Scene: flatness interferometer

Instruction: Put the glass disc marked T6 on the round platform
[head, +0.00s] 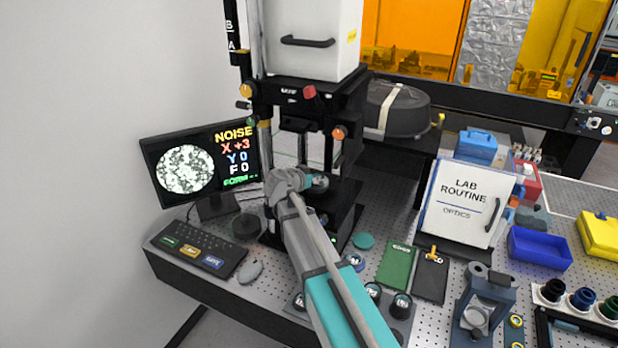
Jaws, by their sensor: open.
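My arm reaches into the black instrument stand (350,185), and my gripper (318,184) is at its end, low over the round platform area. A small dark, greenish round thing shows at the fingertips; I cannot tell whether it is a glass disc or part of the platform. The platform itself is mostly hidden by my wrist and the stand. Several small round pieces in dark rims, such as this one (401,305), sit on the front of the bench beside my forearm. No T6 mark is legible on any of them.
The monitor (185,168) shows NOISE, X +3, Y 0, F 0. A keyboard (193,255) and mouse (250,271) lie at left.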

